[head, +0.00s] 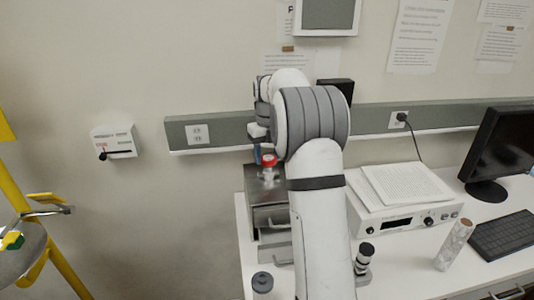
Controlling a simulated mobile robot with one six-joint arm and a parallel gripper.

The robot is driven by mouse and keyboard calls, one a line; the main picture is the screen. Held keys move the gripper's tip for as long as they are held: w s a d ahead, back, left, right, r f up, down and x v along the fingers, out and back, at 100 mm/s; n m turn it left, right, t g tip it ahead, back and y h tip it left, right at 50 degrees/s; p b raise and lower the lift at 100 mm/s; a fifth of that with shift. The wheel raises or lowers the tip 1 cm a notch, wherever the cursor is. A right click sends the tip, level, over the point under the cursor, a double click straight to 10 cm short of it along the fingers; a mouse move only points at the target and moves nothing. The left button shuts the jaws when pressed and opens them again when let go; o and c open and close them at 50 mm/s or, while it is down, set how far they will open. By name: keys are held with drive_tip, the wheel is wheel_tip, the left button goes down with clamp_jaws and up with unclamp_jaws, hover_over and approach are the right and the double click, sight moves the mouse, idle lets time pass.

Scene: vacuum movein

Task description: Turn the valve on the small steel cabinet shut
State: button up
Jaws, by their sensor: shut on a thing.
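The small steel cabinet (262,190) stands on the left end of the white bench, partly hidden behind my arm. On its top is a valve with a red handle (269,159) and a pale body below it. My gripper (259,154) points down at the red handle, and it is shut on it. The fingers are small in the picture and partly hidden by my wrist, so the exact grip and the handle's angle are hard to make out.
A white instrument (400,222) with papers on top stands right of my arm. A monitor (500,145), keyboard (505,235) and clear cylinder (454,244) are farther right. A dark-capped bottle (262,284) stands in front of the cabinet. A grey wall rail (225,132) runs behind.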

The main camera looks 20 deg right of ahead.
sight(267, 157)
drive_tip(key=shift+m, duration=0.3)
drive_tip(key=o, duration=1)
drive_tip(key=shift+c, duration=0.2)
wheel_tip(267, 157, up, 8)
drive_tip(key=shift+f+b, duration=0.1)
drive_tip(key=shift+b, duration=0.5)
